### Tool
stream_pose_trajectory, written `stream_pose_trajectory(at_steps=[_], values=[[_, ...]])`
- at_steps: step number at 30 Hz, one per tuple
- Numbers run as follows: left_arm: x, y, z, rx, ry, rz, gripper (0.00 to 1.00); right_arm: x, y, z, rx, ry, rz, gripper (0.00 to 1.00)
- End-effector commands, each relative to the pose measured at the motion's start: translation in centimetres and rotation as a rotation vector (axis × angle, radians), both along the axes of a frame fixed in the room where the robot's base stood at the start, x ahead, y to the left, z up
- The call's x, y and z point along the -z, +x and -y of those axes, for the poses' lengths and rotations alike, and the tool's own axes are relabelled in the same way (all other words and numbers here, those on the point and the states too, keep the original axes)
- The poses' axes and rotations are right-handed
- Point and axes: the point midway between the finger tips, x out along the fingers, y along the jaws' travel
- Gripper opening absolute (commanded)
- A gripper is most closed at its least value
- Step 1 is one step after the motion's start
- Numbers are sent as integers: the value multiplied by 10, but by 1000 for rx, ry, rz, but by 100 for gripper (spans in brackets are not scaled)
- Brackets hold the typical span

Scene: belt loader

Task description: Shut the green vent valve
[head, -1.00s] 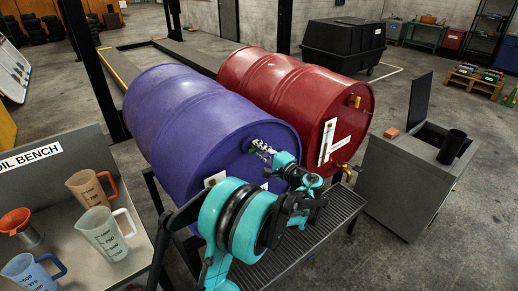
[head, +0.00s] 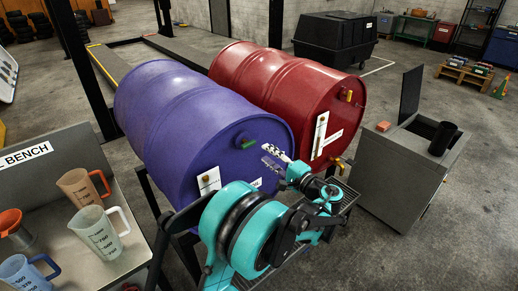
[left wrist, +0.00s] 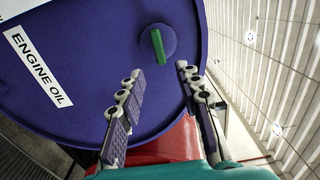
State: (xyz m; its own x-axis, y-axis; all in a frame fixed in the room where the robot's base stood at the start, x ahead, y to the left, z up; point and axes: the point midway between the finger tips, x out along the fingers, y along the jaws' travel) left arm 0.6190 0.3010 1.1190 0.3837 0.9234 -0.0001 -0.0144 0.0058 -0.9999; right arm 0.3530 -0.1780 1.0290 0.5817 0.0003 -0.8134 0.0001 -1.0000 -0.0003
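The green vent valve (head: 249,143) is a small green handle on a round purple boss, high on the front end of the purple drum (head: 190,115). In the left wrist view the valve handle (left wrist: 158,46) stands nearly upright in the picture, beyond the fingertips. My left gripper (head: 272,156) is just in front of the drum end, to the right of and slightly below the valve in the head view. In the left wrist view its two fingers (left wrist: 160,76) are apart with nothing between them. My right gripper is in neither view.
A red drum (head: 285,90) with brass fittings lies beside the purple one. A grey cabinet (head: 400,180) stands at the right. An oil bench (head: 55,195) with measuring jugs is at the left. A grated tray (head: 345,200) lies below the drum fronts.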

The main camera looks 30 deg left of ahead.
Motion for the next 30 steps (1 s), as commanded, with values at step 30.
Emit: stream_pose_trajectory(at_steps=[30], values=[[6,-43,5,30,-225,-45,34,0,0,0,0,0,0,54]])
